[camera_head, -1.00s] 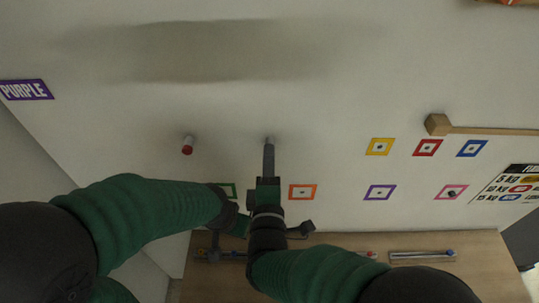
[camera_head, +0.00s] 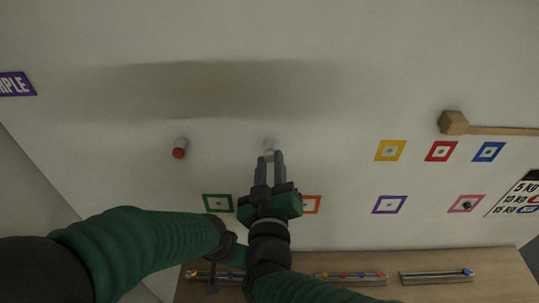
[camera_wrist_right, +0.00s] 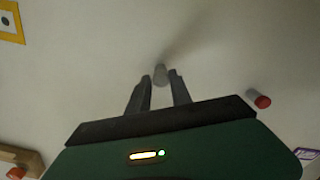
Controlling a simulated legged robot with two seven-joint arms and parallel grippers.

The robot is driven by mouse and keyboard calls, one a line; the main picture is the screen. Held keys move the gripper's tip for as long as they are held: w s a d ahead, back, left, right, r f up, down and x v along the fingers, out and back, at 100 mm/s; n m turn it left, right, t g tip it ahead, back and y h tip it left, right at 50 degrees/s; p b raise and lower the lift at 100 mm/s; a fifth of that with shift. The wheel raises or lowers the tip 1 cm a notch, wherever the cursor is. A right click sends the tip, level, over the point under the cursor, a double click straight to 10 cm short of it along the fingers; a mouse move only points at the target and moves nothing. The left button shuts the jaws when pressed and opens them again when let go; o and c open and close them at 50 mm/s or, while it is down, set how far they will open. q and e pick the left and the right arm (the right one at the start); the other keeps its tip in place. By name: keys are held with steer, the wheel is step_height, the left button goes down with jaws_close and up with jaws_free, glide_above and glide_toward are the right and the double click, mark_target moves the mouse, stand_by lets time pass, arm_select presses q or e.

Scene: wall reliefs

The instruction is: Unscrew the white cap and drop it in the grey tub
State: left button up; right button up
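The white cap (camera_head: 269,147) is a small pale knob on a peg standing out from the pale wall. It also shows in the right wrist view (camera_wrist_right: 161,73), straight ahead of the fingertips. My right gripper (camera_head: 269,160) is open, its two fingers spread just below the cap. In the wrist view, its fingertips (camera_wrist_right: 162,83) lie either side of the cap's near end; I cannot tell whether they touch it. My left gripper (camera_head: 213,280) is low, by the wooden ledge, partly hidden by my arm; its opening is unclear. I see no grey tub in these frames.
A red-capped peg (camera_head: 179,152) stands left of the white cap. Coloured square frames, such as a yellow one (camera_head: 390,150), are on the wall at right. A wooden block with a rod (camera_head: 454,123) juts out there. A wooden ledge (camera_head: 510,275) runs below.

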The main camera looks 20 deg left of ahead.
jaws_close()
steer(key=n+p, duration=0.4)
steer(key=p, duration=0.1)
steer(key=shift+r, duration=0.4)
steer(key=shift+f+n, duration=0.25)
steer(key=shift+n, duration=0.35)
steer(key=shift+f, duration=0.1)
steer(key=n+p, duration=0.2)
steer(key=r+n+p, duration=0.1)
steer(key=shift+n+p, duration=0.4)
steer(key=shift+f+n, duration=0.25)
steer(key=shift+n, duration=0.35)
steer(key=shift+f, duration=0.15)
steer(key=n+p, duration=0.1)
steer(key=p, duration=0.1)
steer(key=r+n+p, duration=0.1)
steer(key=n, duration=0.1)
steer(key=shift+p, duration=0.35)
steer(key=shift+c, duration=0.5)
jaws_free()
steer(key=shift+f+n+b, duration=0.3)
steer(key=shift+f+b, duration=0.2)
steer(key=shift+c, duration=1.2)
steer(key=shift+d+f, duration=0.1)
jaws_close()
